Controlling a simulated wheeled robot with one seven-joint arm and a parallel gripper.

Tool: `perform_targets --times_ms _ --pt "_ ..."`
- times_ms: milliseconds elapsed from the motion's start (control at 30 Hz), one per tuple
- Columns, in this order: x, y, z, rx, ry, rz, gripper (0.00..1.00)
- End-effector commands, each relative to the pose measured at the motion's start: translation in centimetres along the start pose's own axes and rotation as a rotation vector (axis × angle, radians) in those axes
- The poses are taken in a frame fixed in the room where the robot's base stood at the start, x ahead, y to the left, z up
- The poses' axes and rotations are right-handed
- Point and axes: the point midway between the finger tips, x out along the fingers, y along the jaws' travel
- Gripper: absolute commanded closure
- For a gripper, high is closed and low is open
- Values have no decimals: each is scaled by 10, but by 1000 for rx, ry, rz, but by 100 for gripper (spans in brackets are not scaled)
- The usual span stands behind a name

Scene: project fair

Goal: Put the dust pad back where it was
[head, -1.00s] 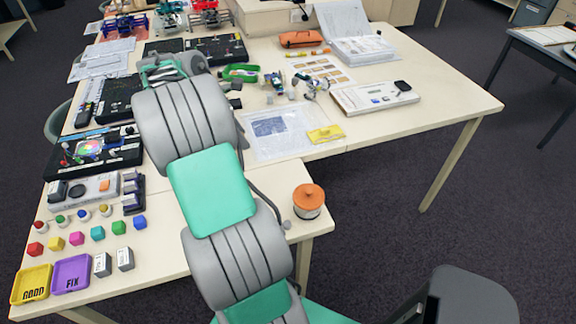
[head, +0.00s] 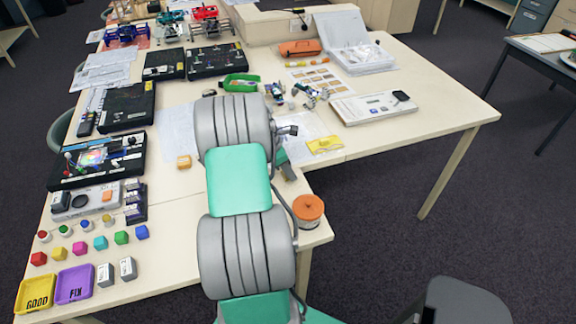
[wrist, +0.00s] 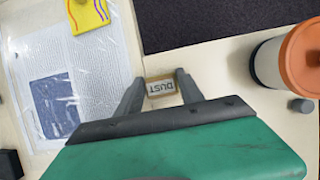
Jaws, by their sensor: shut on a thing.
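The dust pad (wrist: 161,87), a small tan-edged block with a pale face reading DUST, sits between the fingertips of my gripper (wrist: 159,82) in the wrist view. The fingers are shut on it. It is over the pale table top near the table's edge, between a clear plastic sleeve and an orange-lidded jar. I cannot tell whether it touches the table. In the head view my arm mostly hides the gripper, and the pad does not show there.
The orange-lidded jar (wrist: 288,62) stands right of the gripper; the head view also shows it (head: 308,209). The plastic sleeve (wrist: 45,85) with a yellow item (wrist: 88,14) lies left. An orange block (head: 184,162) lies left of my arm. Yellow (head: 36,294) and purple (head: 74,285) trays stand front left.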

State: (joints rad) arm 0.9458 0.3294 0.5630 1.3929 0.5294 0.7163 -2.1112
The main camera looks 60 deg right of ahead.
Motion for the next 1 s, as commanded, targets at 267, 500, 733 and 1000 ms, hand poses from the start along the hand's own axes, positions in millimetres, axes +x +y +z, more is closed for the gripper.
perform_targets --times_ms 267,500,733,1000 --pt "2 0 -1 1 0 1 93" --pt "2 0 -1 1 -1 1 38" --pt "2 0 -1 1 -1 1 34" --pt "-27 2 0 2 -1 6 34"
